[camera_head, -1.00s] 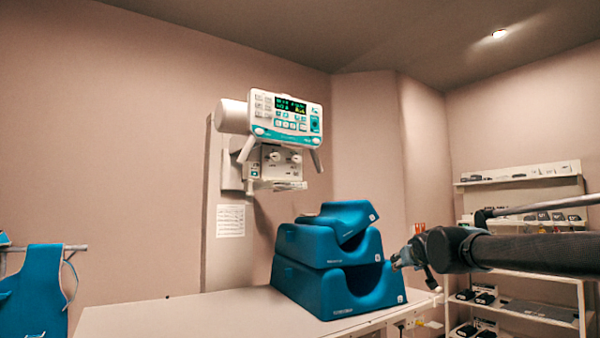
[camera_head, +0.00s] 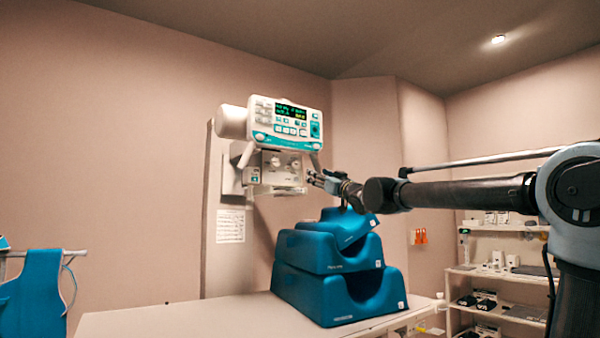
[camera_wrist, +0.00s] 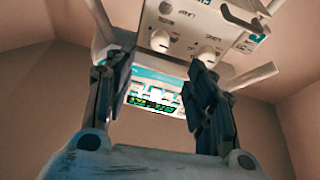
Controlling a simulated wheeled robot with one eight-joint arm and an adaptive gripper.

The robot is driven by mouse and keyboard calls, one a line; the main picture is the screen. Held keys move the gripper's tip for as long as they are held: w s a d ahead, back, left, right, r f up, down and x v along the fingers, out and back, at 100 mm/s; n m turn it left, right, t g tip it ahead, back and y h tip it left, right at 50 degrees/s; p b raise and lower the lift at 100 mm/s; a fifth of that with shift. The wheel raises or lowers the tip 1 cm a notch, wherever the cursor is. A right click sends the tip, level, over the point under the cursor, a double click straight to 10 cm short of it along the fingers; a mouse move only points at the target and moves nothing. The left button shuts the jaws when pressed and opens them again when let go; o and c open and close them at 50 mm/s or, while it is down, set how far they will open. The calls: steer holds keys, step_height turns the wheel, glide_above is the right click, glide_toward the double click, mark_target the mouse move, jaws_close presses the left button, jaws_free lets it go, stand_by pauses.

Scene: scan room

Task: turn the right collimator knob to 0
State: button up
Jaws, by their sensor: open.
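The collimator (camera_head: 284,174) hangs below the control panel of the X-ray head, with two pale round knobs on its front face. The right knob (camera_head: 296,163) is small here and its setting cannot be read. In the wrist view, which looks upside down, my gripper's (camera_wrist: 165,85) fingers are spread and empty. One knob (camera_wrist: 160,40) shows between the fingers, and the other knob (camera_wrist: 207,57) is partly behind the right finger. No contact is visible.
The control panel (camera_head: 289,122) with a lit display and two angled handles is above the collimator. Stacked blue cushions (camera_head: 328,262) stand on the white table (camera_head: 215,318) under my arm. A shelf unit (camera_head: 500,282) is at the right. The space left of the collimator is clear.

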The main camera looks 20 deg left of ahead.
mark_target(298, 166)
steer(key=x, duration=1.4)
steer(key=shift+w+a, duration=0.1)
steer(key=shift+w, duration=0.05)
steer(key=shift+r, duration=0.1)
